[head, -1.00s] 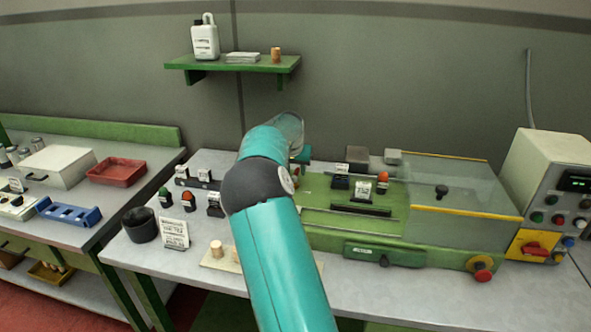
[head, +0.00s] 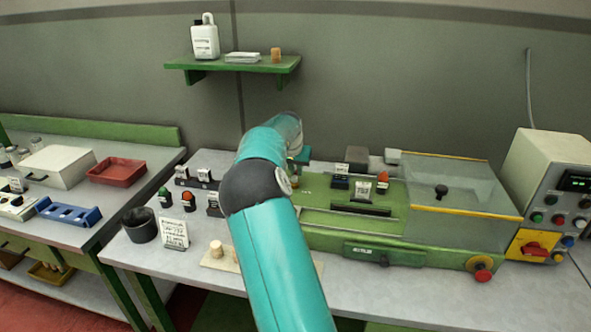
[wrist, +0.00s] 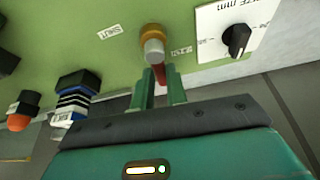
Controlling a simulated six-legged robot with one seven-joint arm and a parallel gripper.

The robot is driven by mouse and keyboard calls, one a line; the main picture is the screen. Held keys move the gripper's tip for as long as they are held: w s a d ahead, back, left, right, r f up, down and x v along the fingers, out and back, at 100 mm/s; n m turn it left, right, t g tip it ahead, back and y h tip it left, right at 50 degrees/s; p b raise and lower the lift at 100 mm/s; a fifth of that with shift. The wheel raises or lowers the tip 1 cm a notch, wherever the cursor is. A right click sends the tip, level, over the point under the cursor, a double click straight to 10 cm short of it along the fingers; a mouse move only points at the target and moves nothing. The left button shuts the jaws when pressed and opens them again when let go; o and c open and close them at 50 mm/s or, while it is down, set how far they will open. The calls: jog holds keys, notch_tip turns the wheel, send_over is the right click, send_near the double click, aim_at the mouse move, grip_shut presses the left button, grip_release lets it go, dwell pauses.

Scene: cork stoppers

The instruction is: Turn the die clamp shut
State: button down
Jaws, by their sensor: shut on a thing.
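In the wrist view the die clamp (wrist: 152,45) is a round knob with a grey cap and an orange-brown collar on a green panel. A red lever (wrist: 160,76) runs from it toward my gripper. My gripper (wrist: 161,74) is shut on this lever, with one green finger on each side. A label reading SHUT (wrist: 109,32) is on the panel to the upper left of the knob. Another small label (wrist: 181,51) lies to its right, too small to read surely.
A black dial (wrist: 236,40) on a white plate is right of the clamp in the wrist view. A striped block (wrist: 75,97) and an orange-topped knob (wrist: 22,112) are at left. In the head view the green machine (head: 330,236) has a clear guard (head: 455,190) at right.

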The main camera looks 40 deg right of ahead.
jog(key=m, duration=0.1)
jog(key=m+g, duration=0.1)
jog(key=m, duration=0.2)
jog(key=shift+s+d+h, duration=0.1)
jog(key=shift+s+h, duration=0.15)
jog(key=shift+h, duration=0.15)
jog(key=m, duration=0.1)
jog(key=m+g, duration=0.1)
jog(key=m, duration=0.1)
jog(key=m+g, duration=0.1)
jog(key=shift+s+m, duration=0.3)
jog(key=m, duration=0.1)
jog(key=m+g, duration=0.1)
jog(key=m, duration=0.1)
jog(key=m+g, duration=0.1)
jog(key=shift+s+m+y, duration=0.3)
jog(key=shift+s, duration=0.05)
jog(key=shift+s+a+m+g+y, duration=0.15)
jog(key=shift+m+g+y, duration=0.1)
jog(key=shift+m, duration=0.7)
jog(key=shift+s+a+m+g+y, duration=0.15)
jog(key=shift+m+g+y, duration=0.1)
jog(key=shift+m, duration=0.7)
jog(key=shift+w, duration=0.1)
jog(key=c, duration=1.4)
grip_release()
jog(key=shift+r, duration=0.1)
